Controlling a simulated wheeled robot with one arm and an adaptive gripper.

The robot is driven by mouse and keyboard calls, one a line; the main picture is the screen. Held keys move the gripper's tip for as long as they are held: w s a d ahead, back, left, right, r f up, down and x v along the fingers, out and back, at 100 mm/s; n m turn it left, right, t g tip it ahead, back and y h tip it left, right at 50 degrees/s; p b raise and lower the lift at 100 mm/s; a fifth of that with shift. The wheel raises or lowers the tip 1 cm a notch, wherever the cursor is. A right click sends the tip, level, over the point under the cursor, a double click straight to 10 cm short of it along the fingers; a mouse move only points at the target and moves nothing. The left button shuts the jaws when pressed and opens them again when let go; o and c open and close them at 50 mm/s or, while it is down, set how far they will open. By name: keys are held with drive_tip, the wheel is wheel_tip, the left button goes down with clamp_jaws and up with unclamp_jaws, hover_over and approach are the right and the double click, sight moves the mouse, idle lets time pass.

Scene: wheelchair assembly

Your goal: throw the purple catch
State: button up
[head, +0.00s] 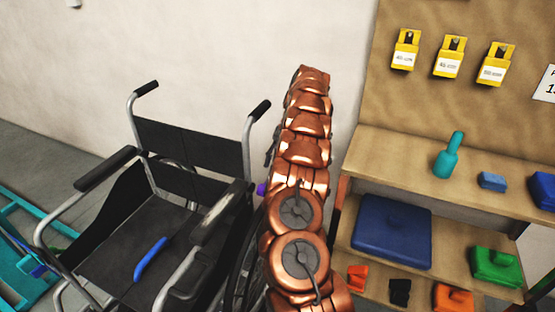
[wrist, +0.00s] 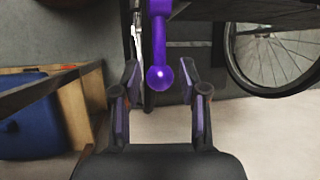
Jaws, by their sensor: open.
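The purple catch (wrist: 161,76) shows in the wrist view as a lever with a round knob at its end, reaching down from the dark wheelchair part above. My gripper (wrist: 162,80) is open, with one finger on each side of the knob. I cannot tell whether a finger touches it. In the head view only a small purple bit (head: 261,189) shows beside my arm, which hides the rest. The wheelchair (head: 190,160) stands upright on the left, with a black seat and back. My gripper is hidden behind my arm in the head view.
A blue handle-like piece (head: 150,259) lies on the wheelchair seat. A wooden shelf (head: 460,180) stands right of my arm, with a teal bottle (head: 448,157) and a blue cushion (head: 392,232). A teal frame (head: 22,252) is at far left. A spoked wheel (wrist: 275,55) is close to my gripper.

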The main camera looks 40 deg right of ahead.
drive_tip(key=shift+v, duration=0.75)
drive_tip(key=shift+s+d+r, duration=0.1)
drive_tip(key=shift+r, duration=0.1)
idle(0.6)
